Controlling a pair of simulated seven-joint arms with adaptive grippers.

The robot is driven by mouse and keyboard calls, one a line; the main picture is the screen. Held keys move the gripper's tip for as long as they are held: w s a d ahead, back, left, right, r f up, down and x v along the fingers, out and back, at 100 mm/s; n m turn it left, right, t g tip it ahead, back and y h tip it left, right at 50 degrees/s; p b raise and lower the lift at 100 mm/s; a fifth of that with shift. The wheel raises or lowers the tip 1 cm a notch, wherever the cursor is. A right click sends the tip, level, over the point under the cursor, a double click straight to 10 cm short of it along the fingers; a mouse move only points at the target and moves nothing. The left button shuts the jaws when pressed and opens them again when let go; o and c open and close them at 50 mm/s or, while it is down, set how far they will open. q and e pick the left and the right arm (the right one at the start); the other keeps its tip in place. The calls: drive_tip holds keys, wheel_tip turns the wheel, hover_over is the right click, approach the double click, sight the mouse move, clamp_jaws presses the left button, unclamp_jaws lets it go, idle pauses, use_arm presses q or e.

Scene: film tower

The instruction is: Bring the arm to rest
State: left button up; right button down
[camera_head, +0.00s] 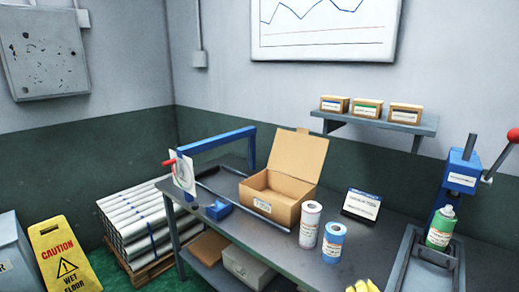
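I can make out neither of my arms and neither gripper in the head view. The grey workbench (285,240) runs across the lower middle. An open cardboard box (273,205) stands on it with its lid up. A pink-and-white roll or can (310,226) and a blue one (333,243) stand upright in front of the box, close together. A yellow object (362,287) shows at the bottom edge, mostly cut off, and I cannot tell what it is.
A blue press (461,175) with a red-knobbed lever and a green spray can (440,230) stand at the right. A blue frame (215,141) rises at the bench's left end. A small sign (361,205) stands behind the rolls. A yellow caution sign (64,258) is at lower left.

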drive_tip(key=s+a+f+n+g, duration=0.3)
drive_tip(key=a+f+n+g, duration=0.15)
drive_tip(key=f, duration=0.35)
drive_tip(key=s+a+f+n+g, duration=0.3)
drive_tip(key=f+n+g, duration=0.15)
drive_tip(key=f, duration=0.35)
drive_tip(key=s+d+f+g+h, duration=0.35)
drive_tip(key=s+d+h, duration=0.25)
drive_tip(key=d, duration=0.2)
drive_tip(key=s+d+f+g+h, duration=0.2)
drive_tip(key=s+d+f+h, duration=0.3)
drive_tip(key=s+d, duration=0.15)
drive_tip(key=s+a+f+g+y, duration=0.1)
drive_tip(key=s+a+f+y, duration=0.15)
drive_tip(key=f, duration=1.45)
drive_tip(key=s+a+f+g+y, duration=0.1)
drive_tip(key=a+f+g, duration=0.15)
drive_tip(key=f, duration=1.45)
drive_tip(key=s+f+m+g, duration=0.2)
drive_tip(key=s+f, duration=1.6)
drive_tip(key=s, duration=0.2)
drive_tip(key=shift+s+m+y, duration=0.2)
drive_tip(key=shift+m+y, duration=0.1)
drive_tip(key=shift+y, duration=0.15)
